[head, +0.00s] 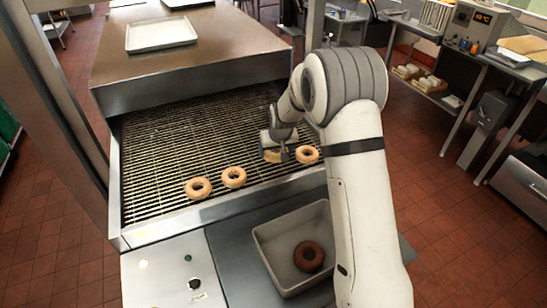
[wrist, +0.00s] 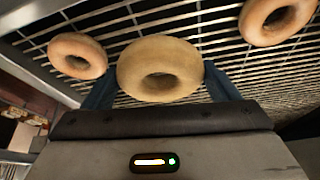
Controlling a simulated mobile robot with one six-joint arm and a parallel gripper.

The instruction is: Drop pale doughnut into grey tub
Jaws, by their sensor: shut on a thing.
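The pale doughnut (wrist: 158,56) is between the two dark blue fingers of my gripper (wrist: 160,84) in the wrist view. My gripper is shut on it. In the head view my gripper (head: 273,153) is over the wire conveyor, with the pale doughnut (head: 271,156) partly hidden by it. I cannot tell how far the doughnut is above the wires. The grey tub (head: 285,233) stands in front of the conveyor, nearer the camera, with a brown doughnut (head: 309,257) inside. My arm covers part of the tub's right side.
Several other doughnuts lie on the wire conveyor (head: 165,150): one just right of my gripper (head: 307,154) and two to the left (head: 234,177). A metal rail edges the conveyor's near side. A white tray (head: 161,34) lies on the metal hood behind.

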